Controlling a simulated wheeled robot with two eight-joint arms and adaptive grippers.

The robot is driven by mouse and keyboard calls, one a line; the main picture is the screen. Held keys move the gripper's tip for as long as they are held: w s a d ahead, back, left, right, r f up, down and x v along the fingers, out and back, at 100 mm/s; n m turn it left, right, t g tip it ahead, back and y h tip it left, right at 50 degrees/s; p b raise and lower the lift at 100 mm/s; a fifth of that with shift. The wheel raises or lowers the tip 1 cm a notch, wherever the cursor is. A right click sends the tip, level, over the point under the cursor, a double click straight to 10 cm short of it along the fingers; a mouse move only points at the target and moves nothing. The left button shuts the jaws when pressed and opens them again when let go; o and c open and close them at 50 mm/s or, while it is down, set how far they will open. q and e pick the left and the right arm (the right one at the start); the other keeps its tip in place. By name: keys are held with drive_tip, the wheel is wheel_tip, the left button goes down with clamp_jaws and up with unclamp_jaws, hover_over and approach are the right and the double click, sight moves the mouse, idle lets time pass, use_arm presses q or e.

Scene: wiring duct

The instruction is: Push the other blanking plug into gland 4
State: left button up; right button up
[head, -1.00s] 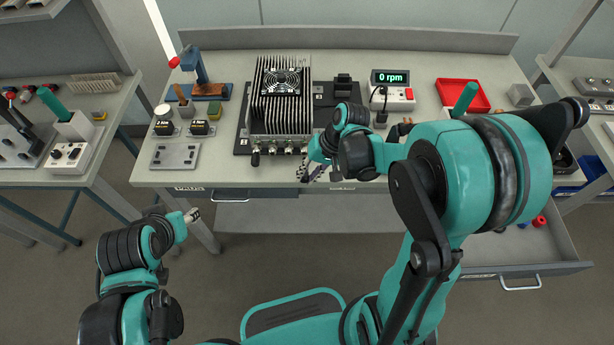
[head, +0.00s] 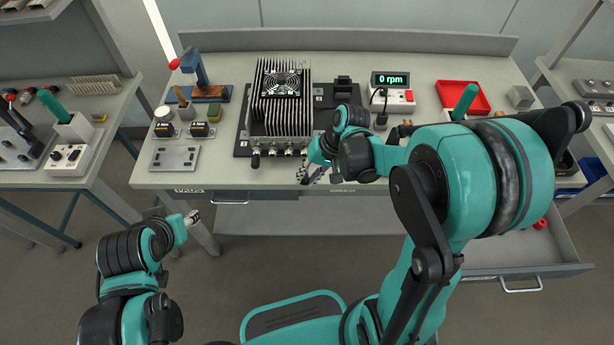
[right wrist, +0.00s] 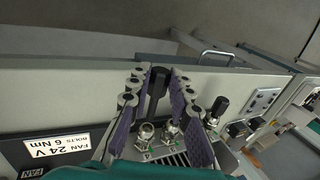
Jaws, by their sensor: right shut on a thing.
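The finned housing (head: 282,100) stands on the bench with a row of metal cable glands (head: 287,151) along its front edge. A black plug (head: 255,161) sits in the leftmost gland; it also shows at the right in the right wrist view (right wrist: 218,109). My right gripper (head: 312,174) is at the right end of the row. In the right wrist view, my right gripper (right wrist: 158,82) is shut on a black blanking plug (right wrist: 157,90), just off a bare gland (right wrist: 146,132). Whether they touch is unclear. My left gripper (head: 193,216) hangs off the bench; its jaws are too small to read.
A grey plate (head: 175,158) and two black boxes (head: 202,130) lie left of the housing. An open drawer (head: 545,250) juts out at the lower right.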

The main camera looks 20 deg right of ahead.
drive_tip(key=shift+w+d+b, duration=0.1)
drive_tip(key=shift+w+d, duration=0.15)
drive_tip(key=shift+w, duration=0.65)
drive_tip(key=shift+w+d+b, duration=0.15)
drive_tip(key=shift+w+d, duration=0.15)
drive_tip(key=shift+w, duration=0.6)
drive_tip(key=shift+w+d+b, duration=0.1)
drive_tip(key=shift+w+d, duration=0.15)
drive_tip(key=shift+w, duration=0.65)
drive_tip(key=o, duration=0.9)
drive_tip(key=shift+r, duration=0.1)
drive_tip(key=v, duration=1.2)
drive_tip(key=s+a+n+t+h, duration=0.2)
drive_tip(key=s+t, duration=0.4)
drive_tip(key=s, duration=0.8)
drive_tip(key=shift+f+n+h, duration=0.3)
drive_tip(key=shift+n+h, duration=0.3)
drive_tip(key=shift+h, duration=0.6)
